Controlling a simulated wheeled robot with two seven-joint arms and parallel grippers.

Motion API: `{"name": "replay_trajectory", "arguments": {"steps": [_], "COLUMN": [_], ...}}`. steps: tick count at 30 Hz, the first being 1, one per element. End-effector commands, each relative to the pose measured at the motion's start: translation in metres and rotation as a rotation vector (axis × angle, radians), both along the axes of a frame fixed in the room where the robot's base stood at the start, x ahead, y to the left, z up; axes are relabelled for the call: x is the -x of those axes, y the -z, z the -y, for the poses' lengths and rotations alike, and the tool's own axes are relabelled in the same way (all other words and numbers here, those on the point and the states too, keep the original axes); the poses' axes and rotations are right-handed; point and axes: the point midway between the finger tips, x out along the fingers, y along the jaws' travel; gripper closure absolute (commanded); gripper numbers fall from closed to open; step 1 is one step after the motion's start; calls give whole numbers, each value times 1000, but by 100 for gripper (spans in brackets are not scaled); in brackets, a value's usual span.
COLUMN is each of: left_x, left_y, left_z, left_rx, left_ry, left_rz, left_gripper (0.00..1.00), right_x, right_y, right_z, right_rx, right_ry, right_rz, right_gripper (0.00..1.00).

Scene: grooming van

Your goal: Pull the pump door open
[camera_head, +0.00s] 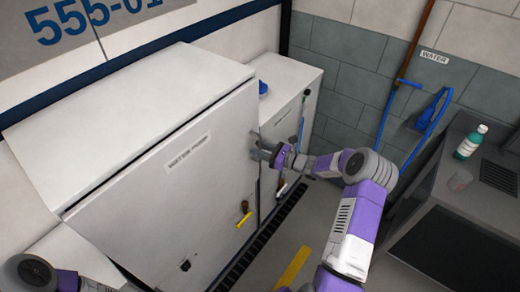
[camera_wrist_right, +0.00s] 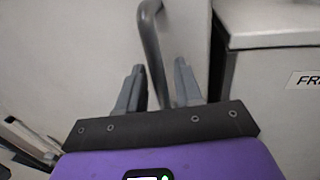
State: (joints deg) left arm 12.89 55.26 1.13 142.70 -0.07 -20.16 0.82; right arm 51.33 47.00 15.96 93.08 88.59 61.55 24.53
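The pump door (camera_head: 165,205) is a large pale panel on the front of a white cabinet, with a label reading about "WATER PUMP". It looks shut or nearly so. A grey bar handle stands on its right edge, mostly hidden by my gripper in the head view; the right wrist view shows the bar handle (camera_wrist_right: 153,40) clearly. My right gripper (camera_head: 262,152) is at this handle. In the right wrist view its fingers (camera_wrist_right: 158,88) are apart, one on each side of the bar, with gaps visible. My left arm shows at the lower left; its gripper is out of view.
A yellow lever (camera_head: 243,216) sits low on the door's right side. A second white cabinet (camera_head: 290,75) stands close on the right, past the handle. A dark counter (camera_head: 455,225) with a green bottle (camera_head: 470,142) is at the right. Floor shows between.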

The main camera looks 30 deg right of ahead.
Motion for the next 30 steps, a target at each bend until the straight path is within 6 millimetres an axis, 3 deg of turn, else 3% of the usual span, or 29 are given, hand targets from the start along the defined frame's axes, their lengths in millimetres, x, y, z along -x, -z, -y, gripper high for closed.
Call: {"name": "replay_trajectory", "arguments": {"steps": [8,15,30], "left_x": [0,0,0], "left_y": [0,0,-3], "left_z": [0,0,0], "left_rx": [0,0,0], "left_ry": [0,0,0], "left_rz": [0,0,0], "left_gripper": [57,57,57], "right_x": [-1,-1,6], "right_y": [0,0,0], "right_z": [-1,-1,-4], "right_rx": [1,1,0], "right_ry": [1,0,15], "right_rz": [-1,-1,-4], "right_gripper": [67,100,100]}}
